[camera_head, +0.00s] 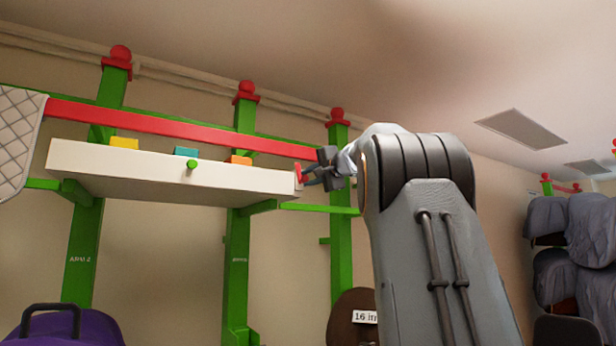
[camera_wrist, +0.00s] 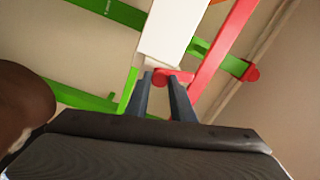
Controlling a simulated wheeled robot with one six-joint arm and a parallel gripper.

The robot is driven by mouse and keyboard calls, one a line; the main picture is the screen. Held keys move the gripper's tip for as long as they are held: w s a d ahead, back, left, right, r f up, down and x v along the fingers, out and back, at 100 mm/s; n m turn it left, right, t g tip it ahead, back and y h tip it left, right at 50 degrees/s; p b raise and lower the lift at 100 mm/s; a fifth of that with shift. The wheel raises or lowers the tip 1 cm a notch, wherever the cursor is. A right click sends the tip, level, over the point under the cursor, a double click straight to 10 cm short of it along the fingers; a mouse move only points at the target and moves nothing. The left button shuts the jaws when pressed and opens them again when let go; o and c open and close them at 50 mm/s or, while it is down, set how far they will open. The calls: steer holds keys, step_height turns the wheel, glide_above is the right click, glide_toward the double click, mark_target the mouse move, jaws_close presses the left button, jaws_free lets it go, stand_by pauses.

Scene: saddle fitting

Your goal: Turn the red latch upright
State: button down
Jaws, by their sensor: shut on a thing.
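The red latch (camera_head: 298,173) is at the right end of the white box-like shelf (camera_head: 150,170). In the wrist view the latch (camera_wrist: 178,75) shows at the near end of the white shelf (camera_wrist: 172,35), with part of it between my fingertips. My gripper (camera_head: 310,174) reaches in from the right and is shut on the latch. In the wrist view both dark fingers of my gripper (camera_wrist: 160,83) are at the latch. The fingers hide part of it, and I cannot tell its exact angle.
Yellow (camera_head: 124,143), teal (camera_head: 186,152) and orange (camera_head: 240,160) blocks are on the shelf top. A green knob (camera_head: 191,165) is on its front. A red rail (camera_head: 180,127) runs behind, on green posts (camera_head: 240,250). A quilted pad (camera_head: 18,135) hangs at left.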

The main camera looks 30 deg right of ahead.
steer(key=shift+m+p, duration=0.35)
steer(key=shift+m, duration=0.85)
steer(key=c, duration=1.5)
jaws_free()
steer(key=shift+c, duration=0.2)
steer(key=s+b, duration=0.4)
steer(key=s, duration=0.3)
steer(key=shift+s+a, duration=0.25)
steer(key=shift+s, duration=0.15)
